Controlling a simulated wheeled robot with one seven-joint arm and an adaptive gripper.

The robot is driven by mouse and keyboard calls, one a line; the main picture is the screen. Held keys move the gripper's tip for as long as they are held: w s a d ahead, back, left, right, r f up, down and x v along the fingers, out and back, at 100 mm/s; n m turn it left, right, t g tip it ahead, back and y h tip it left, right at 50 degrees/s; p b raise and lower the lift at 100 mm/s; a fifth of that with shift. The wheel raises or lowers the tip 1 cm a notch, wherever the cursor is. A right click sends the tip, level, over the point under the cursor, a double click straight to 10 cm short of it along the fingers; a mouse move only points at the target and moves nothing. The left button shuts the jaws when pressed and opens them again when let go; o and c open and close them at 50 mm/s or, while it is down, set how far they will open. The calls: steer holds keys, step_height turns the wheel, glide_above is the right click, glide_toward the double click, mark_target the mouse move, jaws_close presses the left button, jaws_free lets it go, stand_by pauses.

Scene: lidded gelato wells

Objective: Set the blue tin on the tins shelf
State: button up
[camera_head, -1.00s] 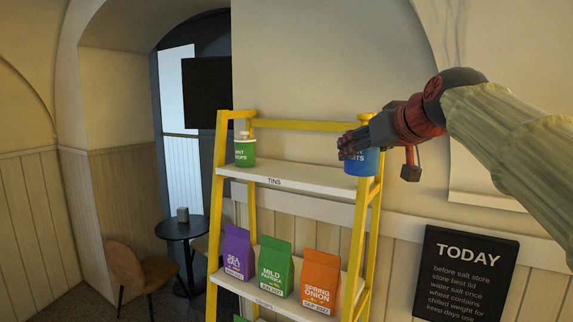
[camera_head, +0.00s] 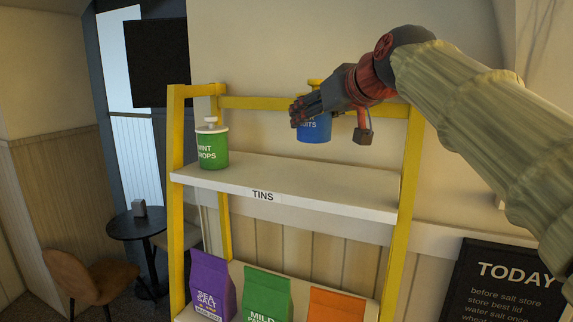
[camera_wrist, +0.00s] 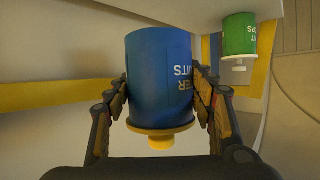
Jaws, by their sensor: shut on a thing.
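The blue tin (camera_head: 314,130) is held by my gripper (camera_head: 306,110), above the right part of the tins shelf in the head view. The wrist view shows the blue tin (camera_wrist: 160,75) between both fingers of my gripper (camera_wrist: 160,100), with its yellow lid and knob toward the palm. Part of the tin is hidden behind the fingers in the head view. The tins shelf (camera_head: 330,188) is the white top board, labelled TINS, of a yellow frame. I cannot tell whether the tin's base is clear of the board by much.
A green tin (camera_head: 212,150) with a white lid stands at the shelf's left end. The board between it and the right post is bare. Yellow posts (camera_head: 410,165) and a back rail (camera_head: 255,103) frame the shelf. Purple (camera_head: 210,285), green and orange bags stand below.

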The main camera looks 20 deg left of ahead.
mark_target(322, 134)
steer(key=f, duration=0.2)
steer(key=s+f, duration=0.1)
steer(key=f, duration=0.1)
steer(key=shift+d, duration=0.35)
steer(key=shift+w+a+f, duration=0.1)
steer(key=shift+f, duration=0.2)
steer(key=shift+w+f, duration=0.1)
steer(key=shift+f, duration=2.05)
steer(key=shift+f+b, duration=0.15)
steer(key=shift+b, duration=0.25)
steer(key=o, duration=1.1)
steer(key=shift+o, duration=0.4)
steer(key=shift+s+r, duration=0.2)
steer(key=shift+r, duration=0.15)
steer(key=b+v, duration=0.2)
steer(key=v, duration=0.9)
steer(key=shift+s+d, duration=0.2)
steer(key=shift+d, duration=0.15)
